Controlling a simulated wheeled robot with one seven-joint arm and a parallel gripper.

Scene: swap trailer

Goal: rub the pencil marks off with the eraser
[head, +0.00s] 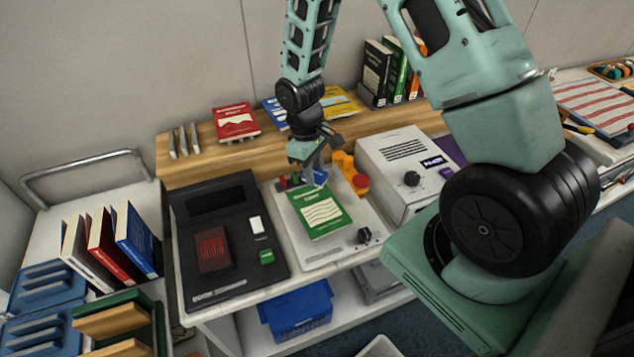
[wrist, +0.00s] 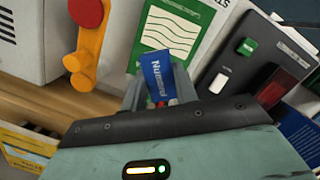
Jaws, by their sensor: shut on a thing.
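My gripper (head: 315,170) is shut on a blue eraser (head: 320,176) with white lettering. The eraser also shows in the wrist view (wrist: 157,74), sticking out between the fingers. It is over the far end of a green book (head: 319,213) lying flat on a pale grey device. The book's cover has a white panel with dark wavy lines, seen in the wrist view too (wrist: 172,35). I cannot tell whether the eraser touches the cover, nor pick out pencil marks apart from the printed lines.
A black device (head: 225,205) stands to the left of the book. An orange lever with a red knob (head: 361,181) and a grey machine (head: 405,160) stand to the right. A wooden shelf behind carries a red book (head: 236,122). A blue bin (head: 298,310) sits below.

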